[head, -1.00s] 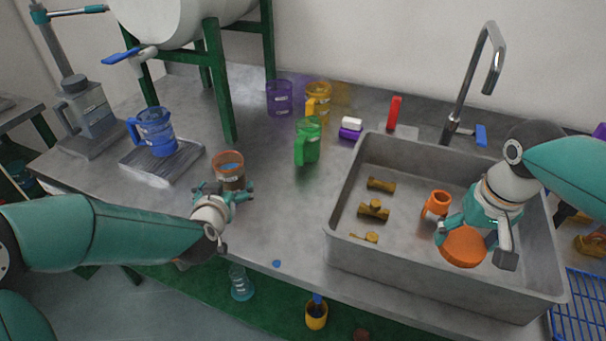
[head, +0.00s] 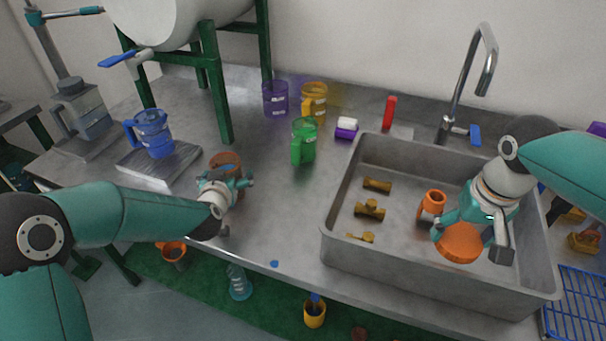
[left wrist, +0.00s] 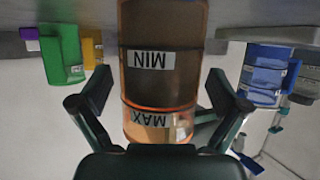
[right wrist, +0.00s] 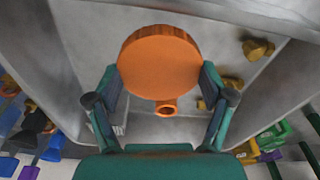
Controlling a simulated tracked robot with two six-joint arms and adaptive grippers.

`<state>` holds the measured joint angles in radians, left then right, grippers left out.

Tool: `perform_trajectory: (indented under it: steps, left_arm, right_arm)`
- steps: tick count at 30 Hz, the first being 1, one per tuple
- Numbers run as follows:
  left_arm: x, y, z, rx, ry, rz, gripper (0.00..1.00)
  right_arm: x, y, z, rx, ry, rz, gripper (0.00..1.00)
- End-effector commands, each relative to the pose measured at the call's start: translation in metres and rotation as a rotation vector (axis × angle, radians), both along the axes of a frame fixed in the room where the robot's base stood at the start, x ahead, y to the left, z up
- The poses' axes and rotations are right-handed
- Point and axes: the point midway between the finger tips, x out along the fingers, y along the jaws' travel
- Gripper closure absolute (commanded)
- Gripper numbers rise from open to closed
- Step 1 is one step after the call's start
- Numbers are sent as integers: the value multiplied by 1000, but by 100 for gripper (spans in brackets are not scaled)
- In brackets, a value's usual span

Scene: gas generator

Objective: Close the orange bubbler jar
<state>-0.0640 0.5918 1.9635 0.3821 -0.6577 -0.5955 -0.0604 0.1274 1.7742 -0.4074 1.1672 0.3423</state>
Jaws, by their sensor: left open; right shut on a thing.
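The orange bubbler jar (head: 226,160) stands on the counter near its front edge, left of the sink. In the left wrist view the translucent orange jar (left wrist: 160,75), with MIN and MAX labels, is between the open fingers. My left gripper (head: 228,182) is open around the jar's near side, and I cannot tell whether the fingers touch it. My right gripper (head: 465,228) is shut on an orange lid (head: 460,242) over the sink. In the right wrist view the round lid (right wrist: 160,65) with its short tube sits between the fingers.
The sink (head: 335,225) holds several brass fittings (head: 370,210). Green (head: 304,142), purple (head: 275,98) and yellow (head: 314,98) jars stand behind the orange jar. A blue jar (head: 154,133) stands on a plate to the left. The counter between jar and sink is clear.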

Motion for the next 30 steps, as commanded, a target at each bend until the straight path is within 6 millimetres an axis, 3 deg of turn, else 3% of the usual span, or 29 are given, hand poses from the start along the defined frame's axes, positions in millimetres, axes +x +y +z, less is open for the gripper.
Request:
perform_trajectory:
  steps: [7, 22, 30]
  left_arm:
    - [0, 0, 0, 0, 0, 0, 1]
    - [0, -1, 0, 0, 0, -1, 84]
    - [0, -1, 2, 0, -4, -1, 84]
  right_arm:
    - [0, 0, 0, 0, 0, 0, 37]
    - [0, 0, 0, 0, 0, -1, 37]
    - [0, -1, 0, 0, 0, -2, 37]
